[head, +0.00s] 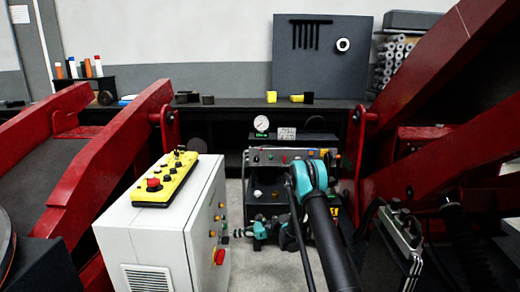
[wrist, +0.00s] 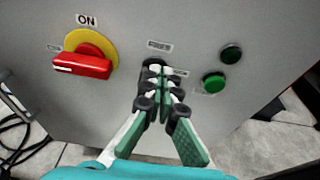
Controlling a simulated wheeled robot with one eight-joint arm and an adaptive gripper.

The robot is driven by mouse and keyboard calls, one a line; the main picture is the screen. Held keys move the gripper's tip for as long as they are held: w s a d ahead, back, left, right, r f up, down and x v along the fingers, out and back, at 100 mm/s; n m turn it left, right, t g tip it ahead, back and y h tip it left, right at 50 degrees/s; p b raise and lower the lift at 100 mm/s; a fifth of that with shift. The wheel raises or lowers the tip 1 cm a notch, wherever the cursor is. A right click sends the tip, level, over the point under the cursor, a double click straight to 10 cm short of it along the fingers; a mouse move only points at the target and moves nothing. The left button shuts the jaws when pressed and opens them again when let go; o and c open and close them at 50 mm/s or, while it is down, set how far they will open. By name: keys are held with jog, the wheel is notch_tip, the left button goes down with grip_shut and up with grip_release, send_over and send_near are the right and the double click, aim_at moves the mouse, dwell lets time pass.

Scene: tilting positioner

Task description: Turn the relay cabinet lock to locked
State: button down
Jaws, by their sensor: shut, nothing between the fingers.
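The relay cabinet is probably the light grey cabinet (head: 140,245) at centre left in the head view; its face (wrist: 110,120) fills the wrist view. My gripper (wrist: 155,72) is shut and empty, its fingertips close in front of that face. It also shows in the head view (head: 241,232), at the cabinet's right side. A dark round part shows behind the fingertips, under a small label (wrist: 160,46). It may be the lock, but the fingers hide most of it, so its setting and any contact cannot be told.
A red rotary handle (wrist: 82,66) on a yellow plate, under an "ON" label, is left of the fingers. Dark green (wrist: 231,53) and green (wrist: 214,82) buttons are to the right. A yellow control box (head: 165,182) lies on the cabinet. Red beams (head: 85,185) stand on both sides.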

jog(key=v, duration=0.2)
jog(key=f+v, duration=0.1)
jog(key=v, duration=0.1)
jog(key=shift+d, duration=0.4)
jog(key=a, duration=0.6)
jog(key=shift+s+r, duration=0.2)
jog(key=shift+s, duration=0.1)
dwell(0.3)
jog(key=shift+f, duration=0.6)
dwell(1.0)
jog(key=shift+r, duration=0.1)
